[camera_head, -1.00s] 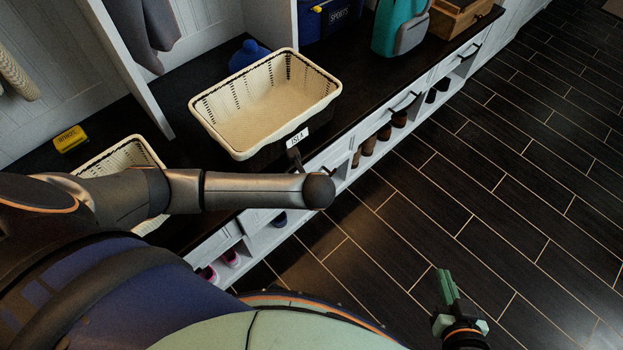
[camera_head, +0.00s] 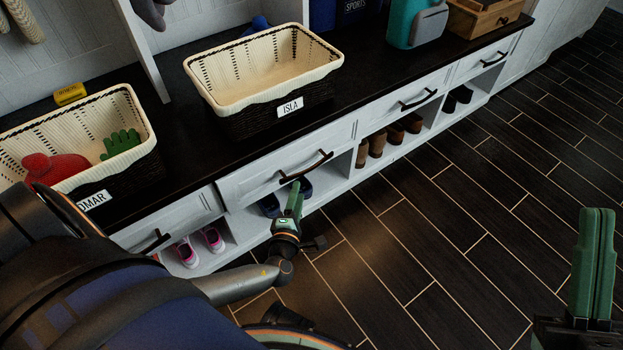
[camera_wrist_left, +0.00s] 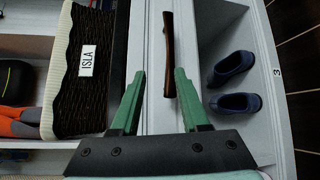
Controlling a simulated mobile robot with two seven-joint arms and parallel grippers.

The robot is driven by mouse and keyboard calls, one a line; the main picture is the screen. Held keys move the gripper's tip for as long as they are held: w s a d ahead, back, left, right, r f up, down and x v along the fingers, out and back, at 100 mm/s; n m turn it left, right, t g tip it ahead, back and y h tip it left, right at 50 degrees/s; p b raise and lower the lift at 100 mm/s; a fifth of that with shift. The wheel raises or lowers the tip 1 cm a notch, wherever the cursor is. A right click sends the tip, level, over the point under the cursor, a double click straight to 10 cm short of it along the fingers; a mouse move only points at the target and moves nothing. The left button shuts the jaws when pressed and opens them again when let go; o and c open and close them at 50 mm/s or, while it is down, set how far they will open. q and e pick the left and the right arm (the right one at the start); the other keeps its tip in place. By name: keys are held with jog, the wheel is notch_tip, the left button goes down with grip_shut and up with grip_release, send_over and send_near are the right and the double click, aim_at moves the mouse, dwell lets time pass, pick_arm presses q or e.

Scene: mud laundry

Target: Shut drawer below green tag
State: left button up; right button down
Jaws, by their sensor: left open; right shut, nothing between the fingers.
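No green tag can be made out in either current view. A white drawer front (camera_head: 262,178) with a dark bar handle (camera_head: 306,167) sits under the bench top, below the basket labelled ISLA. I cannot tell whether this drawer stands slightly out. My left gripper (camera_head: 294,196) is open and empty just in front of and below that handle. In the left wrist view, the handle (camera_wrist_left: 168,45) runs lengthwise, its near end between the spread fingertips of the left gripper (camera_wrist_left: 159,76); contact is unclear. My right gripper (camera_head: 596,260) is shut and empty over the floor at right.
The ISLA basket (camera_head: 262,117) and the OMAR basket (camera_head: 136,171) stand on the dark bench. More drawers (camera_head: 400,107) run along it, with shoe cubbies below. Blue shoes (camera_wrist_left: 232,68) lie beneath the handle. The tiled floor (camera_head: 440,210) at right is clear.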

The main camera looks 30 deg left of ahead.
aim_at(306, 169)
pick_arm(q)
jog(key=shift+m, duration=0.6)
jog(key=shift+d+f+b+x, duration=0.1)
jog(key=shift+f+b+x, duration=0.2)
jog(key=shift+b+x, duration=1.25)
jog(key=shift+d+f+b+x, duration=0.1)
jog(key=shift+f+b+x, duration=0.3)
jog(key=shift+x, duration=2.15)
jog(key=shift+d+f+b+x, duration=0.15)
jog(key=shift+b+x, duration=1.05)
jog(key=shift+x, duration=0.85)
pick_arm(e)
notch_tip(306, 169, down, 6)
jog(key=s+n+y, duration=0.1)
jog(key=n, duration=0.1)
jog(key=shift+s+a+g+y, duration=0.15)
jog(key=shift+a+g+y, duration=0.15)
jog(key=shift+a+y, duration=0.1)
pick_arm(q)
jog(key=shift+s+a, duration=0.1)
grip_shut()
pick_arm(e)
jog(key=shift+r, duration=0.1)
